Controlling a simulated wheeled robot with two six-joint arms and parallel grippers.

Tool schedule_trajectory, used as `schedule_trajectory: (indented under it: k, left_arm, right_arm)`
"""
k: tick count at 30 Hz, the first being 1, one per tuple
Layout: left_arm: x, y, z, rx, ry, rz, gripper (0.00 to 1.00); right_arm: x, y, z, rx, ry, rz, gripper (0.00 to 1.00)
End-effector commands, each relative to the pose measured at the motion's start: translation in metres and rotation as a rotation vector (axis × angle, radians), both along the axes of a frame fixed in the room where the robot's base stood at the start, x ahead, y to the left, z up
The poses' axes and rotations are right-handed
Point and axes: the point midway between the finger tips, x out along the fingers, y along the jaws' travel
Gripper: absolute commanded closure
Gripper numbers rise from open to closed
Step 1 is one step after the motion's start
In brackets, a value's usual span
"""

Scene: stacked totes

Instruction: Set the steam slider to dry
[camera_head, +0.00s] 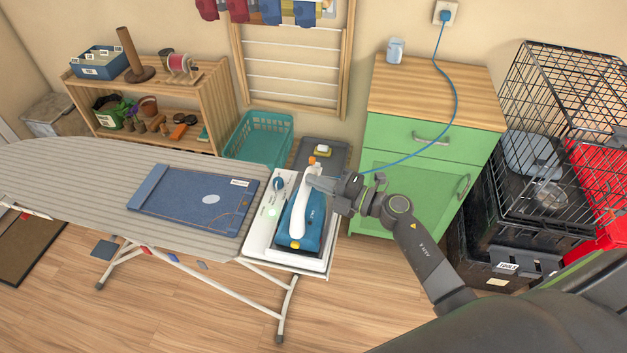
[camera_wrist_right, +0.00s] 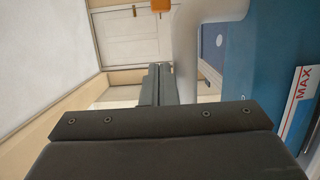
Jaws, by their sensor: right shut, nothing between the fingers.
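The iron, with a blue body (camera_head: 314,232) and a white handle (camera_head: 299,217), stands on the white rest (camera_head: 258,243) at the board's right end. An orange part (camera_head: 312,160) shows at its far end and a yellow knob (camera_head: 295,244) at its near end. I cannot make out which part is the steam slider or its setting. My right gripper (camera_head: 312,182) is shut and empty, at the upper part of the handle. In the right wrist view the shut fingers (camera_wrist_right: 160,84) lie beside the handle and blue body (camera_wrist_right: 270,50); contact is unclear. My left gripper is not in view.
Wire crates (camera_head: 565,90) stand further right. A teal basket (camera_head: 262,135) is behind.

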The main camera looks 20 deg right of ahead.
Motion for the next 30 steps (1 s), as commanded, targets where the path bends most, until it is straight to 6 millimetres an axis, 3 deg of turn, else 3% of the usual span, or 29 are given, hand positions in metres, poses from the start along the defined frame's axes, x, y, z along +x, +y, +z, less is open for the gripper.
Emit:
schedule_trajectory:
  k: [7, 15, 30]
  left_arm:
    - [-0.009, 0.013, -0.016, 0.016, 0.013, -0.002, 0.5]
    - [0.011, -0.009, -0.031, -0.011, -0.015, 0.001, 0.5]
    - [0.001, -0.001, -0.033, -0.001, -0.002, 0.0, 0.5]
  right_arm:
    - [-0.033, -0.03, -0.005, -0.007, 0.002, 0.0, 1.0]
    - [-0.063, -0.056, -0.004, -0.006, 0.001, 0.001, 1.0]
    - [-0.071, -0.063, -0.001, -0.001, 0.0, 0.0, 1.0]
